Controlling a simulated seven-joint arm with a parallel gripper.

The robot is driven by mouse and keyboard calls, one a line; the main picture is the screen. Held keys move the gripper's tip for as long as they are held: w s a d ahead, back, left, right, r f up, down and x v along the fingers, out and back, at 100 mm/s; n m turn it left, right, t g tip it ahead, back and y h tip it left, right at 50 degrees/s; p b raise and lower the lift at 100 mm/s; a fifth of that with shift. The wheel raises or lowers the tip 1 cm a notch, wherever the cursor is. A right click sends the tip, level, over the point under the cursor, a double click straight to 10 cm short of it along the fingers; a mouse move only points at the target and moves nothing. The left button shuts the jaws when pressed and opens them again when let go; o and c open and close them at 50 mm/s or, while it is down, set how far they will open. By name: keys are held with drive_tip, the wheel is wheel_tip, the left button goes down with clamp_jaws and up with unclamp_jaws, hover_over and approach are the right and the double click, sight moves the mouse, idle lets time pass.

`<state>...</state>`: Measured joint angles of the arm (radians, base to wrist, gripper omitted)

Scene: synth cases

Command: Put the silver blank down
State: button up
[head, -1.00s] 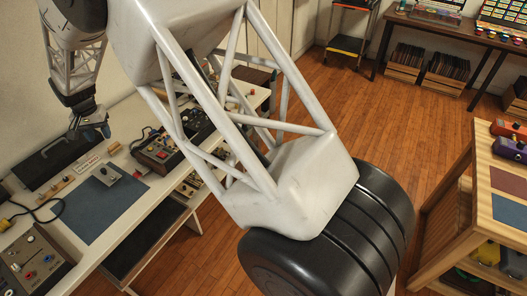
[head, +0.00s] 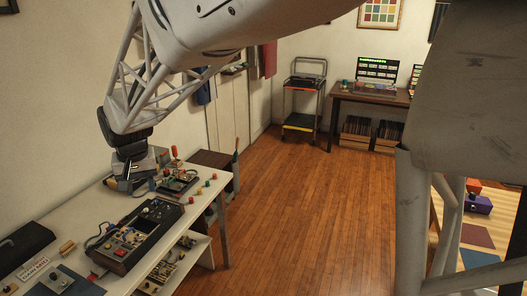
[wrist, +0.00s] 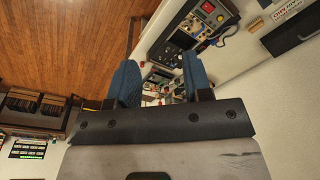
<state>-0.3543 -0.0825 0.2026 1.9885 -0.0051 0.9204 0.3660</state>
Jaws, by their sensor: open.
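A small silver box with a knob on top, which looks like the silver blank (head: 60,281), sits on a blue-grey mat (head: 84,288) at the near left end of the white bench in the head view. My gripper (head: 128,187) is over the far part of the bench, well away from the box. In the wrist view my gripper (wrist: 161,78) has its two blue-padded fingers apart with nothing held between them. The silver box is not clearly visible in the wrist view.
A dark control console (head: 138,235) stands on the bench between my gripper and the mat. A black case (head: 22,247) lies along the wall. Small coloured parts and a tray lie near my gripper. The wooden floor (head: 290,210) is open.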

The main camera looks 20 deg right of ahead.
drive_tip(key=s+d+r, duration=0.3)
drive_tip(key=s+d, duration=1.1)
drive_tip(key=s+d+f, duration=0.1)
drive_tip(key=s+d, duration=0.3)
drive_tip(key=s, duration=0.4)
drive_tip(key=s+d+f+t, duration=0.1)
drive_tip(key=s+d, duration=0.3)
drive_tip(key=s, duration=0.4)
drive_tip(key=shift+s+d+f+h, duration=0.3)
drive_tip(key=shift+s+f, duration=0.05)
drive_tip(key=shift+f, duration=0.05)
